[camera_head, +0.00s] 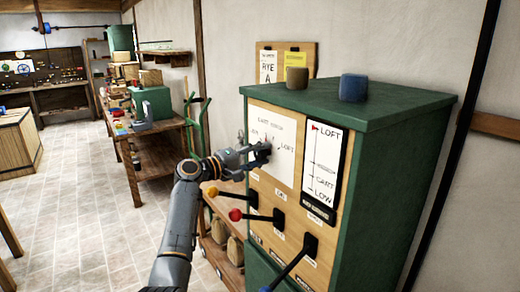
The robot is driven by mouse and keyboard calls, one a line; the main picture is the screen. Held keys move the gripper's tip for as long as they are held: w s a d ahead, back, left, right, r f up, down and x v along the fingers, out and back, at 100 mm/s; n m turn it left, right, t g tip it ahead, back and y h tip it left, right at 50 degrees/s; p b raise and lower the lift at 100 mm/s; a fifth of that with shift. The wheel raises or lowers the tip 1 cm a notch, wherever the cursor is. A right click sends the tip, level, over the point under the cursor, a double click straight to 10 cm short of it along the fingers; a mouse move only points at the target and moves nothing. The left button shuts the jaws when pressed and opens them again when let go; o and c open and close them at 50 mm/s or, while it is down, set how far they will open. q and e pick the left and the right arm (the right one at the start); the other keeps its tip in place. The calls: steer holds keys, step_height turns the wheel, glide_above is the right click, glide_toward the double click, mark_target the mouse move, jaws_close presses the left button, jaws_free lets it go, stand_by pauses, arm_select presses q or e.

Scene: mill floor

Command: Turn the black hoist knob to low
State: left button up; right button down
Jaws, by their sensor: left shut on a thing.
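A green cabinet (360,185) has a wooden front panel with a white dial plate (281,122). The dial plate has markings around the knob, with LOFT at the right; the others are too small to read surely. My left gripper (260,154) is at the plate, shut on the dark hoist knob (267,146). The gripper hides most of the knob, so I cannot tell where its pointer stands. A white gauge (321,168) right of the plate shows a red flag near LOFT at the top and LOW at the bottom. My right gripper is not in view.
Below the dial, levers with a yellow ball (213,192), a red ball (235,215) and a blue end (266,289) stick out. A brown cup (297,77) and a blue cup (353,88) stand on the cabinet. A workbench (157,150) stands behind at left, with open floor beside it.

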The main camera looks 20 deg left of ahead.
arm_select(q)
steer(key=n+p, duration=0.2)
steer(key=n, duration=0.1)
steer(key=n+p, duration=0.2)
steer(key=shift+r, duration=0.25)
steer(key=shift+f+n+p, duration=0.15)
steer(key=shift+n+p, duration=1)
steer(key=shift+n, duration=0.45)
steer(key=o, duration=1.2)
steer(key=shift+c, duration=0.2)
steer(key=v, duration=1.2)
steer(key=shift+f, duration=0.1)
